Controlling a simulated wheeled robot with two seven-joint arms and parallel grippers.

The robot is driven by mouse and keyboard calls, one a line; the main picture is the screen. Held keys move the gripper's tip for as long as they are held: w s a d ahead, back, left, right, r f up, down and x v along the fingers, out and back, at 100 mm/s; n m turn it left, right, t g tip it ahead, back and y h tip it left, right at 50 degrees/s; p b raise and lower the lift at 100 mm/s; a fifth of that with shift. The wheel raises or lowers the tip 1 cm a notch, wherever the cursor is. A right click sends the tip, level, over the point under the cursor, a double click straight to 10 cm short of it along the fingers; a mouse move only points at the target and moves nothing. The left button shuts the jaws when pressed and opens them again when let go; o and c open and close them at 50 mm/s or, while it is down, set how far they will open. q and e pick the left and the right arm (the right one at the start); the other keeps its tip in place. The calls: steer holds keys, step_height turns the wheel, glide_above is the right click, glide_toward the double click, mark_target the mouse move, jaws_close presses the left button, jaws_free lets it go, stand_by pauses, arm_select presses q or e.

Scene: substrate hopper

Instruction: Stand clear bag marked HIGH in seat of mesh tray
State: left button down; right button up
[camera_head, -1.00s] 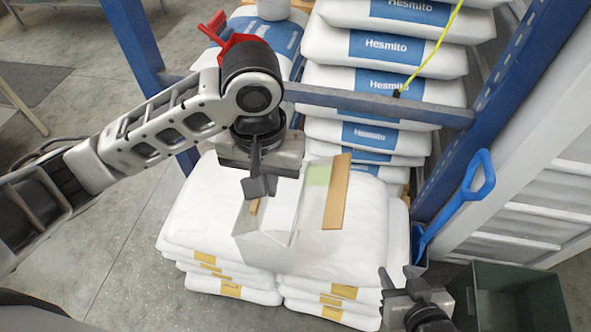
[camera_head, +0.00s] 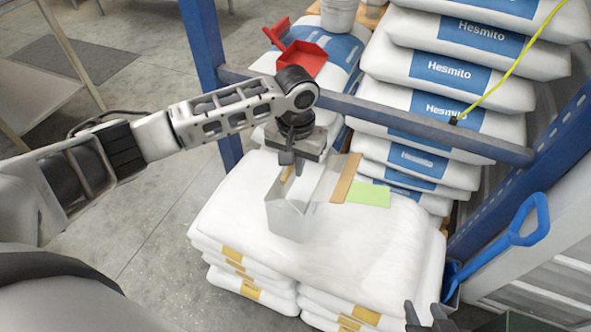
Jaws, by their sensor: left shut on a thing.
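My left gripper (camera_head: 291,164) points down over the stack of white sacks and is shut on a see-through, pale thing (camera_head: 288,214), which looks like the clear bag. It hangs upright below the fingers, with a tan strip (camera_head: 345,178) at its right side. I cannot read a HIGH mark on it. Whether its bottom touches the sack is unclear. I cannot make out a mesh tray in this view.
A light green sheet (camera_head: 370,194) lies on the top white sack (camera_head: 380,235). A blue rack beam (camera_head: 400,122) crosses behind, before stacked Hesmito sacks (camera_head: 440,75). A red scoop (camera_head: 300,55) lies at the back. A blue shovel (camera_head: 520,228) and green bin (camera_head: 510,322) stand right.

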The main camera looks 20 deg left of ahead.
arm_select(q)
steer(key=shift+f, duration=1.05)
steer(key=c, duration=1.6)
jaws_free()
steer(key=shift+f, duration=0.15)
